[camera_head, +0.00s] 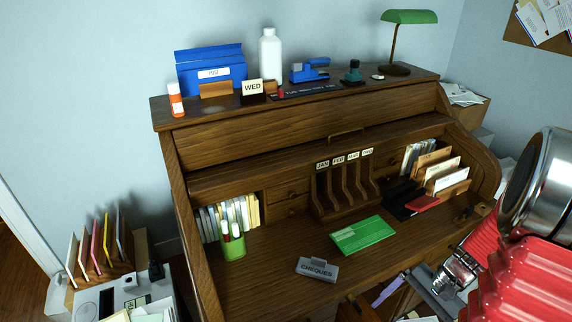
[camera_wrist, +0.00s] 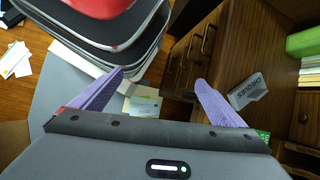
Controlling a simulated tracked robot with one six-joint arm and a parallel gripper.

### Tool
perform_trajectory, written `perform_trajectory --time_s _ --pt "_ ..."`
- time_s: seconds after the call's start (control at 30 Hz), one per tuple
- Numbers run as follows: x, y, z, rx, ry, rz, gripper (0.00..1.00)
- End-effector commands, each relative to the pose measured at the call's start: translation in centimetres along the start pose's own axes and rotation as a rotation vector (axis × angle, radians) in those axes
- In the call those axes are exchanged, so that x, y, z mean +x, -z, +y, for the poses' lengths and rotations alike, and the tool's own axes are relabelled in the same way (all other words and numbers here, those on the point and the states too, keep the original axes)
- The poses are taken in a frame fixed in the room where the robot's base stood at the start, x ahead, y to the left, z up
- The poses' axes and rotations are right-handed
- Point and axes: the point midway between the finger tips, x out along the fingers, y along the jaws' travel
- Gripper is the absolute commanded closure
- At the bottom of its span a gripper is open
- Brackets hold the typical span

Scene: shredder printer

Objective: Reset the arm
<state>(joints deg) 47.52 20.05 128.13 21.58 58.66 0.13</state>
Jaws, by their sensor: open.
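My gripper (camera_wrist: 160,84) shows in the wrist view with its two purple fingers spread wide apart and nothing between them. Beyond the fingers are the drawer fronts of the wooden desk (camera_wrist: 188,50), the floor and part of a dark and red rounded shape, probably my own base. In the head view my red-sleeved arm fills the right edge, and a purple finger (camera_head: 388,291) shows low in front of the desk's front edge. The gripper is apart from the desk and the things on it.
The wooden roll-top desk (camera_head: 262,282) holds a green booklet (camera_head: 362,235), a grey CHEQUES block (camera_head: 317,269), a green pen cup (camera_head: 232,246) and a letter rack (camera_head: 445,180). A white machine (camera_head: 125,298) stands at lower left. Papers (camera_wrist: 15,60) lie on the floor.

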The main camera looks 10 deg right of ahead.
Motion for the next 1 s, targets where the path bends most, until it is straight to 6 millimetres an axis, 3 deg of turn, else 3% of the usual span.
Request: perform_trajectory --time_s 1.0 --pt "-8.1 -11.5 -6.8 -0.68 -0.281 0.479 0.07"
